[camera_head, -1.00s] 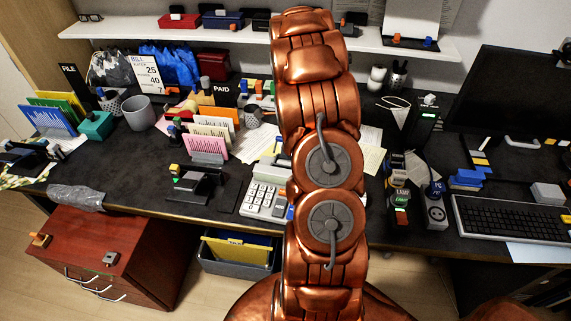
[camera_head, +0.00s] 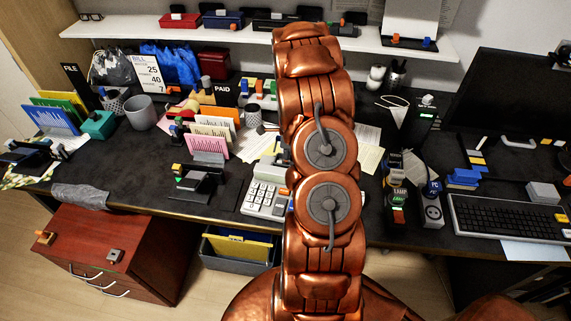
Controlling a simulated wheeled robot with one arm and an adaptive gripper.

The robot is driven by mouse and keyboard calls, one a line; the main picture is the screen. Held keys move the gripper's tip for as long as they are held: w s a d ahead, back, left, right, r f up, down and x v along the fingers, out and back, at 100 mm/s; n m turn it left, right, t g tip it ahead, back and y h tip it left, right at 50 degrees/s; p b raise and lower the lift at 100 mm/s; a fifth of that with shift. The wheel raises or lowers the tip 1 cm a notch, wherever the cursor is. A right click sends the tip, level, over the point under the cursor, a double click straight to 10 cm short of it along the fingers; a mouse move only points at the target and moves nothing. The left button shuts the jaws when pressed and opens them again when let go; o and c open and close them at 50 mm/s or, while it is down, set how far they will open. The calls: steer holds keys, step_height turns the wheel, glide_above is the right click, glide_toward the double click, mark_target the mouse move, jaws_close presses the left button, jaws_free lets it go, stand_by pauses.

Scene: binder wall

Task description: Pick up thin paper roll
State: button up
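My copper-coloured arm rises through the middle of the view, over the desk (camera_head: 130,165). Its far end is hidden behind its own links, so my gripper is not in view. A small white upright roll (camera_head: 376,78) stands at the back of the desk, just right of my arm and beside a dark pen cup (camera_head: 397,74). It may be a paper roll, but I cannot tell whether it is the thin one. No other paper roll shows clearly; part of the desk behind my arm is hidden.
A calculator (camera_head: 262,199) and loose sheets flank my arm. Card holders, a mesh cup (camera_head: 253,115) and a grey cup (camera_head: 140,113) crowd the left. Label-topped devices, a monitor (camera_head: 515,105) and a keyboard (camera_head: 510,218) are right. A white shelf (camera_head: 120,28) spans the back.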

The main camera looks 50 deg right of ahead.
steer(key=shift+c, duration=1)
steer(key=shift+r, duration=0.1)
